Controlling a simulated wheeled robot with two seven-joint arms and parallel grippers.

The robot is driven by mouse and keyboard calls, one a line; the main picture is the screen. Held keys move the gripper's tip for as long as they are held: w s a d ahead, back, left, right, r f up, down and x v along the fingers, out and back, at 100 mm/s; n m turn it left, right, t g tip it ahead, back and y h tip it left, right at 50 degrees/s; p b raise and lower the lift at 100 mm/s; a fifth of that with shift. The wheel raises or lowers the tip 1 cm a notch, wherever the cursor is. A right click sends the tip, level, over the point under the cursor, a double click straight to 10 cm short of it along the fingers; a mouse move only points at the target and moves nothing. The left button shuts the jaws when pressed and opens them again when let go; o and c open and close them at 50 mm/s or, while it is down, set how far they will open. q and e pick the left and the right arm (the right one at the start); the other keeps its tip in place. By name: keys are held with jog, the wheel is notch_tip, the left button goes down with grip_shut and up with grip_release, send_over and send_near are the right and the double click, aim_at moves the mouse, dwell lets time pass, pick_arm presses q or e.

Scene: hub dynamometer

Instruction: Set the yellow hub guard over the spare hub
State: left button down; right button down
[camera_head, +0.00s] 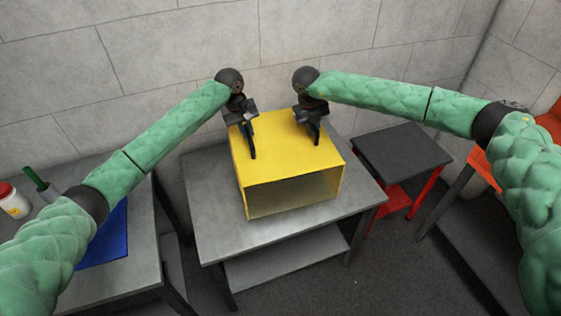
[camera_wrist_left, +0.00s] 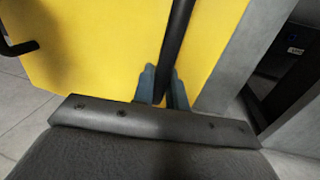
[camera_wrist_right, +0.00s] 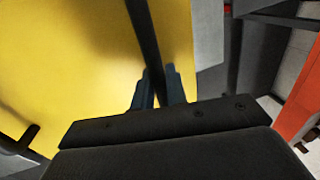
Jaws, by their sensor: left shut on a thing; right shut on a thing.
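The yellow hub guard (camera_head: 275,150) is a box with an open front, over the middle of a grey table (camera_head: 205,215). I cannot tell whether it touches the tabletop. Two black bar handles stand on its top. My left gripper (camera_head: 249,135) is shut on the left handle, whose black bar runs between the fingers (camera_wrist_left: 163,80) in the left wrist view. My right gripper (camera_head: 313,130) is shut on the right handle, with its bar between the fingers (camera_wrist_right: 159,82) in the right wrist view. No spare hub shows; the guard's deeper interior is hidden.
A dark-topped stand with red legs (camera_head: 402,150) is to the right of the table. At the left, another grey table (camera_head: 145,250) holds a blue mat (camera_head: 108,245), a white bottle with a red lid (camera_head: 13,202) and a green-handled tool (camera_head: 38,182). A wall stands close behind.

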pick_arm(q)
jog(key=shift+r, duration=0.1)
